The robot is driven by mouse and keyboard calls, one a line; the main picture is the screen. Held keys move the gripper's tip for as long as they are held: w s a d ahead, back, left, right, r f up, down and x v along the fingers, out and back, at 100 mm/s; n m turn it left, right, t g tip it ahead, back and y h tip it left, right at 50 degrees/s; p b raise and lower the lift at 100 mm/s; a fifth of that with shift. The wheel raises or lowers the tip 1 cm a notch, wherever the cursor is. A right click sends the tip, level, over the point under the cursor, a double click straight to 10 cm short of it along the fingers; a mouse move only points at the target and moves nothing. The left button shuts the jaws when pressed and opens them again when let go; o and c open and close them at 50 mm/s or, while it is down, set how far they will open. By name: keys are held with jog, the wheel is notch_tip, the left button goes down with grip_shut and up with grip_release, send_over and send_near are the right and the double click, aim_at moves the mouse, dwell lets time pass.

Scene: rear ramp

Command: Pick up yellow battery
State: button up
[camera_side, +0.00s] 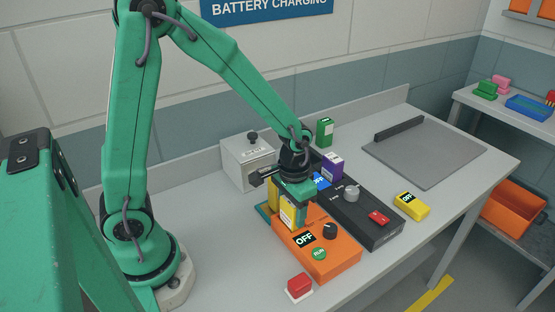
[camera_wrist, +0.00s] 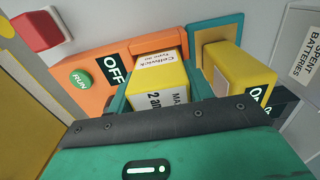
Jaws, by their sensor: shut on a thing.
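My gripper (camera_side: 290,196) points down over the orange charger (camera_side: 330,262) in the side view. It is shut on a yellow battery (camera_side: 288,215) with a white label. In the wrist view the same battery (camera_wrist: 165,85) stands between the teal fingers of my gripper (camera_wrist: 162,90), close to the orange charger (camera_wrist: 108,58). I cannot tell whether the battery's lower end sits in the charger or is just clear of it. A second yellow block (camera_wrist: 238,72) stands beside it on a teal-rimmed pad (camera_wrist: 200,30). This block is partly hidden behind my gripper in the side view (camera_side: 273,192).
A dark charger (camera_side: 365,225) holding a purple battery (camera_side: 332,165) lies to the right. A spent-batteries box (camera_side: 245,160) and a green battery (camera_side: 325,131) stand behind. A grey mat (camera_side: 425,152) is empty apart from a dark bar.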

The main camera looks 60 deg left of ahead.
jog(key=shift+r, duration=0.45)
jog(key=r, duration=0.2)
jog(key=shift+s+d+r, duration=0.2)
jog(key=shift+d+r, duration=0.1)
jog(key=shift+r, duration=0.1)
jog(key=s+d+r, duration=0.6)
jog(key=d, duration=0.2)
jog(key=shift+s+d+r, duration=0.25)
jog(key=shift+s+d, duration=0.1)
jog(key=shift+s, duration=0.05)
jog(key=shift+r, duration=0.1)
